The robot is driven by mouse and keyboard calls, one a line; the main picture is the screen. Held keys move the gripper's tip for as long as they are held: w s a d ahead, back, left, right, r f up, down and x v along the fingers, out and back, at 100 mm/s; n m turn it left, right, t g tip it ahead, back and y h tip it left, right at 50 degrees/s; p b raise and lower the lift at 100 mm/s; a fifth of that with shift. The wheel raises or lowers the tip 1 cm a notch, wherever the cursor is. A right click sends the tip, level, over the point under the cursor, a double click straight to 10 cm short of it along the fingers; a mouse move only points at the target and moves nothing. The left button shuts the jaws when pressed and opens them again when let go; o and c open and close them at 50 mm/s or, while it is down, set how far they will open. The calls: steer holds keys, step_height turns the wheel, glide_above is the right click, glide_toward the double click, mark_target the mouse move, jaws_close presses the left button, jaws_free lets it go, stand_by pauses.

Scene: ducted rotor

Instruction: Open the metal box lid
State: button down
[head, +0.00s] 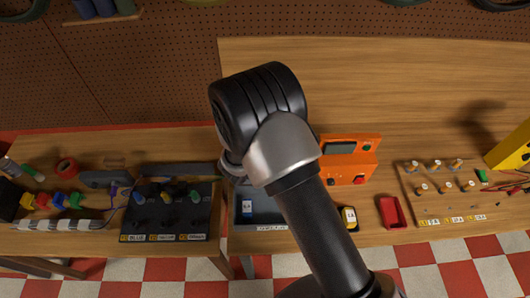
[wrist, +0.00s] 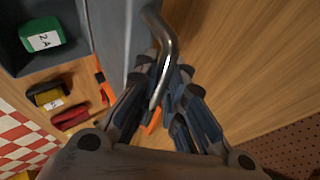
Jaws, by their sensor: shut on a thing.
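The metal box (head: 252,224) is grey, stands on the bench left of centre in the head view, and its inside shows. In the wrist view the open box (wrist: 12,58) is at upper left, with a green labelled block (wrist: 38,36) inside. The grey lid panel (wrist: 112,30) stands raised beside the opening, with a bent metal handle (wrist: 163,35). My gripper (wrist: 166,88) is shut on this handle, with its fingers on both sides of the bar. In the head view my arm hides most of the lid and the gripper.
Right of the box are an orange device (head: 345,160), a black-and-yellow item (head: 349,217) and a red tray (head: 392,212). A peg board (head: 455,195) lies farther right, and a dark panel with knobs (head: 165,215) lies left. The wooden bench behind is bare.

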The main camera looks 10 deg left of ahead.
steer(key=shift+f, duration=0.1)
stand_by(0.3)
steer(key=c, duration=1.9)
jaws_free()
steer(key=v, duration=1.2)
